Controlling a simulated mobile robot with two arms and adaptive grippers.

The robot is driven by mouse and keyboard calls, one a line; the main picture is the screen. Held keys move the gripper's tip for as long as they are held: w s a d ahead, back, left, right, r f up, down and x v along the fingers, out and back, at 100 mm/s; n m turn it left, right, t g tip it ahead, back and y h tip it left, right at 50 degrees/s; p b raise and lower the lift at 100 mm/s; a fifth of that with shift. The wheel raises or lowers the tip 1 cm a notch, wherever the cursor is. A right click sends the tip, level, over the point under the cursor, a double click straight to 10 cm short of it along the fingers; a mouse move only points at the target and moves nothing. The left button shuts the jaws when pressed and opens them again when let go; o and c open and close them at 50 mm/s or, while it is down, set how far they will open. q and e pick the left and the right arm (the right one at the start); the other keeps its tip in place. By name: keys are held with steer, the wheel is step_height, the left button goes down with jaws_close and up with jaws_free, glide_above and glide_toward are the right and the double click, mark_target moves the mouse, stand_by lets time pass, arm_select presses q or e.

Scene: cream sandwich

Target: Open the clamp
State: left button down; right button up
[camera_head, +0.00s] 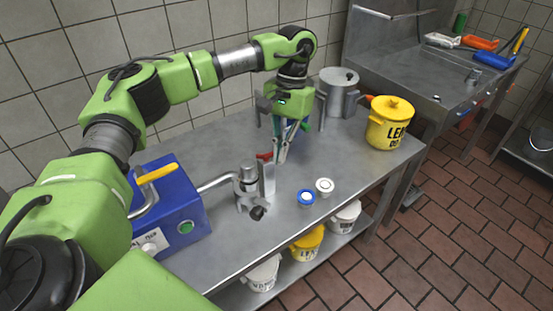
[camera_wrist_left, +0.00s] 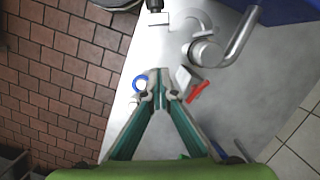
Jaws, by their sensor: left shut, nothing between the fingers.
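The clamp's red handle (camera_head: 265,156) shows beside a light grey upright block (camera_head: 269,180) by the pipe fitting (camera_head: 247,186) on the metal table. The handle also shows in the left wrist view (camera_wrist_left: 198,92), slanting out beside the grey block (camera_wrist_left: 187,78). My left gripper (camera_head: 281,158) points down just right of the handle, its fingers together and empty. In the left wrist view, its fingertips (camera_wrist_left: 161,88) are just left of the block and handle; whether they touch is unclear. The clamp's lower part is partly hidden. My right gripper is not in view.
A blue machine (camera_head: 165,215) with a yellow-handled lever stands left, its pipe running to the fitting. A blue-rimmed cup (camera_head: 306,197) and a white cup (camera_head: 324,186) sit right of it. A yellow pot (camera_head: 391,124) and a metal pot (camera_head: 339,93) stand farther back.

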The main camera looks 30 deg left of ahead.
mark_target(265, 201)
arm_select(q)
steer(key=s+f+p, duration=0.3)
steer(key=s+f, duration=0.3)
steer(key=f, duration=0.1)
steer(key=shift+d+f, duration=0.15)
steer(key=shift+f, duration=0.05)
steer(key=shift+s+f+b, duration=0.1)
steer(key=shift+s+b, duration=0.65)
steer(key=shift+b, duration=0.2)
steer(key=shift+d, duration=0.1)
